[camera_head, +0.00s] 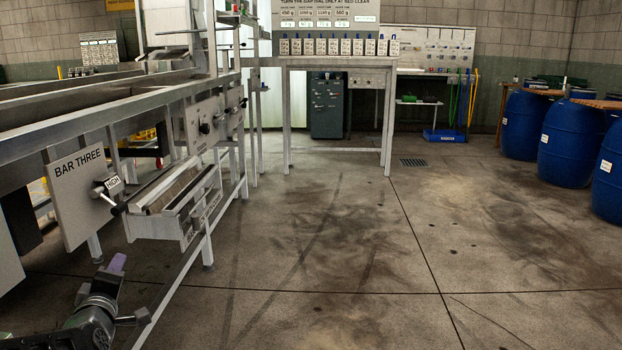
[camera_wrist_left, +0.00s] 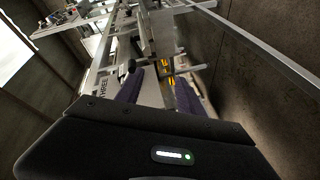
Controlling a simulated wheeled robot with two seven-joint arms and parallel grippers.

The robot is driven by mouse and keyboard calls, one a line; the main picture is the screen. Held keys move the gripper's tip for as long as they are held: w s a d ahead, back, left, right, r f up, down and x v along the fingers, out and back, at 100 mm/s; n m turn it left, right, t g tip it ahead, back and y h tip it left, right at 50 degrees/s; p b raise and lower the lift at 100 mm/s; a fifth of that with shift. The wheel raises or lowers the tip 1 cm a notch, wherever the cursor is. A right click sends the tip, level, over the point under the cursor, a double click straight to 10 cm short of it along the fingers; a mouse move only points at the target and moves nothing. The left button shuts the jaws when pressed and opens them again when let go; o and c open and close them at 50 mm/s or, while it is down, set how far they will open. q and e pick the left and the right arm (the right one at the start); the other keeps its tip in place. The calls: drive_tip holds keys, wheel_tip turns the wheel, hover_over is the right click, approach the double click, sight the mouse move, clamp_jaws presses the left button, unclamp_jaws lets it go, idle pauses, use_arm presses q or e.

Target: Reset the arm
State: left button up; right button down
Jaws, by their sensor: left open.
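My left gripper (camera_head: 116,264) is low at the lower left of the head view, with a purple finger pointing up. In the left wrist view its two purple fingers (camera_wrist_left: 159,88) stand apart with nothing seen between them. Above it in the head view is the white BAR THREE plate (camera_head: 76,182) on the machine. A lever with a black knob (camera_head: 118,209) sticks out from this plate beside a HIGH label (camera_head: 114,182). The gripper is apart from the lever in the head view. My right gripper is not in view.
The long metal machine (camera_head: 110,105) fills the left, with a tray (camera_head: 165,226) jutting out at its front. A white table (camera_head: 336,62) with a row of small containers stands at the back. Blue barrels (camera_head: 571,142) stand at the right. The middle floor is clear.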

use_arm(q)
drive_tip(key=s+d+f+m+g+h, duration=0.25)
drive_tip(key=d+f, duration=0.45)
drive_tip(key=f, duration=0.4)
drive_tip(key=s+d+f+m+g+h, duration=0.2)
drive_tip(key=s+d+f+m, duration=0.3)
drive_tip(key=f, duration=0.6)
drive_tip(key=d+f+m+g+h, duration=0.2)
drive_tip(key=d+f+m, duration=0.1)
drive_tip(key=d+f, duration=0.65)
drive_tip(key=s+d+f+m+g+h, duration=0.2)
drive_tip(key=s+d+f+g, duration=0.2)
drive_tip(key=s+d+f, duration=0.55)
drive_tip(key=s+d+f+m+g+h, duration=0.3)
drive_tip(key=s+d+f, duration=0.4)
drive_tip(key=s, duration=0.6)
wheel_tip(320, 180, up, 35)
drive_tip(key=s+g+y+p, duration=0.1)
drive_tip(key=s+p, duration=0.1)
drive_tip(key=p, duration=3.2)
drive_tip(key=shift+d+p, duration=0.3)
drive_tip(key=shift+d, duration=0.05)
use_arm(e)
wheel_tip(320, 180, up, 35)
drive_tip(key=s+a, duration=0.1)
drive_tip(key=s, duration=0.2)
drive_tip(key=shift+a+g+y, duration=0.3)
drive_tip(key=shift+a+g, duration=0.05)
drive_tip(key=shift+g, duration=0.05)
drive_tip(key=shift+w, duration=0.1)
